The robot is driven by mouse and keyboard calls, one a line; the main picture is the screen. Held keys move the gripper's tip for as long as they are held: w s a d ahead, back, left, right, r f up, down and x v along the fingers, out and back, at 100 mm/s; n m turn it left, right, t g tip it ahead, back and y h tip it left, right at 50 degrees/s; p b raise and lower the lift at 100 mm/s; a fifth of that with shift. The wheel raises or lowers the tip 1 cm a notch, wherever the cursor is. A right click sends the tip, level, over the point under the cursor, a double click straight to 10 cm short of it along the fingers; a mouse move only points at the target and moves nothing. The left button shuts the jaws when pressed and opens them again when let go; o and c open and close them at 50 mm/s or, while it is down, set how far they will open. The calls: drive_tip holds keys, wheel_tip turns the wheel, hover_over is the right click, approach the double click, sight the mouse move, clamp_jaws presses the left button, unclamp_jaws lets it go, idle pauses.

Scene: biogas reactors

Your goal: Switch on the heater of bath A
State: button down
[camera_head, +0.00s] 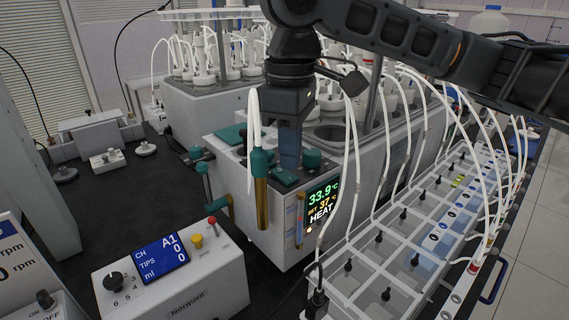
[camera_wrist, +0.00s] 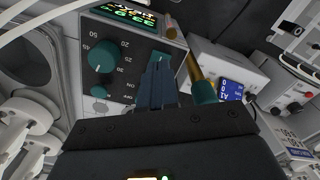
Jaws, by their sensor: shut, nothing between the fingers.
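A grey water bath (camera_head: 275,228) stands in the middle; I see no letter on it. Its display (camera_head: 320,207) reads 33.9 °C, set 37 °C and HEAT, with a small lit lamp below. It shows upside down in the wrist view (camera_wrist: 128,14). My gripper (camera_head: 290,160) points down at this panel, fingers shut and empty. In the wrist view the fingers (camera_wrist: 158,66) are right of both knobs. I cannot tell whether they touch the panel.
A brass tube with a teal cap (camera_head: 260,195) stands close left of my gripper. A pump box (camera_head: 170,275) with a blue screen sits front left. Another bath (camera_head: 195,108) stands behind.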

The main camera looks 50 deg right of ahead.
sight(290, 178)
wheel_tip(290, 178, up, 5)
drive_tip(key=p, duration=0.3)
idle(0.8)
